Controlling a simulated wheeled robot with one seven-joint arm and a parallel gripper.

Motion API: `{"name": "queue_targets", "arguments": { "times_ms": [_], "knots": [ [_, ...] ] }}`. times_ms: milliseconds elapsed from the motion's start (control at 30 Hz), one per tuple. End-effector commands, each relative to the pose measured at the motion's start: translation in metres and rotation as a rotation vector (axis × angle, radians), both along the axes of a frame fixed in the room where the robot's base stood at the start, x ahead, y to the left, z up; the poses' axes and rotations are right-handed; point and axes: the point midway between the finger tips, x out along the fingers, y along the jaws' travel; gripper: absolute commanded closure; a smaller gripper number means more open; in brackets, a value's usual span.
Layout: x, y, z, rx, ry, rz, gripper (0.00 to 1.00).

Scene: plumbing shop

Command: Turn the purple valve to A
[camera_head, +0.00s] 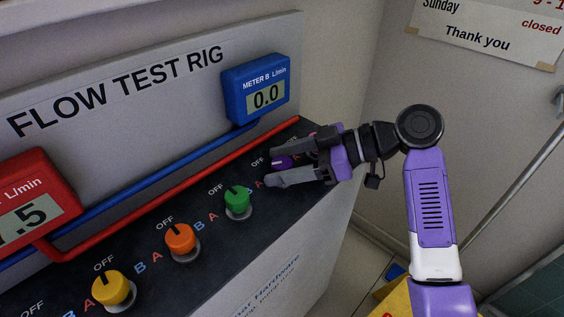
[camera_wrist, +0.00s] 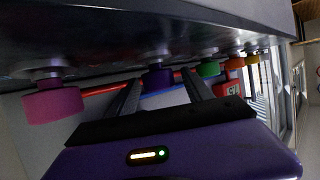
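The purple valve (camera_head: 282,162) is a knob near the right end of the rig's dark top panel, partly covered by my gripper. My gripper (camera_head: 271,166) reaches in from the right, with one finger on each side of the purple valve. In the wrist view the purple valve (camera_wrist: 158,78) stands between the two fingertips (camera_wrist: 162,84), with a visible gap to each. The fingers are apart and the gripper is open. I cannot make out which way the purple valve points. An OFF mark shows beside it; its A mark is hard to make out.
Green (camera_head: 237,201), orange (camera_head: 181,240) and yellow (camera_head: 112,290) valves line the panel to the left. A pink valve (camera_wrist: 57,102) stands on the other side in the wrist view. The blue meter B (camera_head: 258,89) reads 0.0. A red meter (camera_head: 34,205) is partly cut off.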

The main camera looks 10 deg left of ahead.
Motion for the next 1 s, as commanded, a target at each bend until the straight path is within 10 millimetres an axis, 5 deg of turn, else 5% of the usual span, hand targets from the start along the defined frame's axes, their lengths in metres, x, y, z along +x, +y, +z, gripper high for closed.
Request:
{"name": "queue_targets", "arguments": {
  "times_ms": [233,700,1000],
  "knots": [
    [0.001,-0.007,0.003,0.001,-0.001,-0.002,0.41],
    [0.001,-0.068,0.028,0.001,0.0,-0.002,0.41],
    [0.001,-0.072,0.03,0.0,0.0,0.0,0.41]
  ]
}}
